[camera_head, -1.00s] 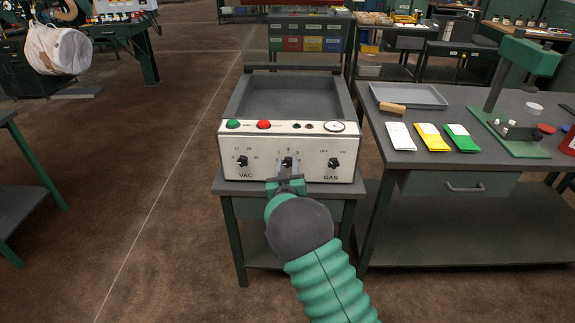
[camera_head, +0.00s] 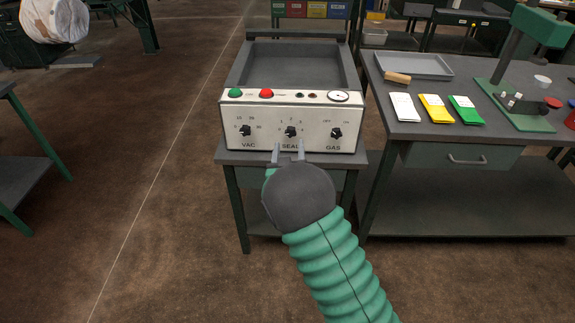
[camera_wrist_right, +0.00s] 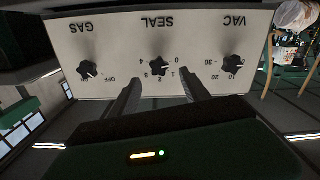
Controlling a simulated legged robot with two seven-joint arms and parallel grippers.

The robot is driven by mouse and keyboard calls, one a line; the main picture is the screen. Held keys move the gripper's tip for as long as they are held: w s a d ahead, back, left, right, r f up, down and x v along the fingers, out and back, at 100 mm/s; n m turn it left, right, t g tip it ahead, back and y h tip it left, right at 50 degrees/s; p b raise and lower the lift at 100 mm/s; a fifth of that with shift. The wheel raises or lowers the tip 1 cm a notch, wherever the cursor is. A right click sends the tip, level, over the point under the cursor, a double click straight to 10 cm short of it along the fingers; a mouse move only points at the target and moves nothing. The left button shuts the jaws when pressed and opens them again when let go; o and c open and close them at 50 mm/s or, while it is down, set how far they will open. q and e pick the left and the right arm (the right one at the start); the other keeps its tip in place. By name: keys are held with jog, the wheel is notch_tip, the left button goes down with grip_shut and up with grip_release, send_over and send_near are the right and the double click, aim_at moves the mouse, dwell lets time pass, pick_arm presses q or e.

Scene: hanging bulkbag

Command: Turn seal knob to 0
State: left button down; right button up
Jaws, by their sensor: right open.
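The seal knob (camera_head: 290,131) is a small black knob in the middle of the white control panel (camera_head: 235,112), above the word SEAL and between the VAC and GAS knobs. Its pointer direction is too small to tell. My right gripper (camera_head: 289,147) is open and empty, its two fingers apart just below and in front of the knob, partly over the SEAL label. In the right wrist view the panel is upside down. There the seal knob (camera_wrist_right: 160,67) lies beyond the gap between the open fingers (camera_wrist_right: 162,80), apart from them. My left gripper is not in view.
The VAC knob (camera_head: 245,131) and GAS knob (camera_head: 336,133) flank the seal knob. Green (camera_head: 235,93) and red (camera_head: 266,93) buttons and a gauge (camera_head: 338,96) sit above. A workbench (camera_head: 445,192) with packets and a grey tray (camera_head: 414,66) stands to the right.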

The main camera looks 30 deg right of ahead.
jog(key=v, duration=1)
jog(key=shift+s+a+p, duration=0.15)
jog(key=shift+s+p, duration=0.05)
jog(key=shift+p, duration=0.25)
jog(key=s+a+f+n+g+y, duration=0.2)
jog(key=s+a+f+g+y, duration=0.4)
jog(key=a+f+y, duration=0.25)
jog(key=s+a+n+g+y, duration=0.1)
jog(key=s+a+n+g, duration=0.15)
jog(key=s+g, duration=0.75)
jog(key=s+r+t+p, duration=0.1)
jog(key=s+r+p, duration=0.1)
jog(key=r+p, duration=0.7)
jog(key=s+r+t+p, duration=0.2)
jog(key=s+r+p, duration=0.1)
jog(key=r+p, duration=0.6)
jog(key=shift+t, duration=0.3)
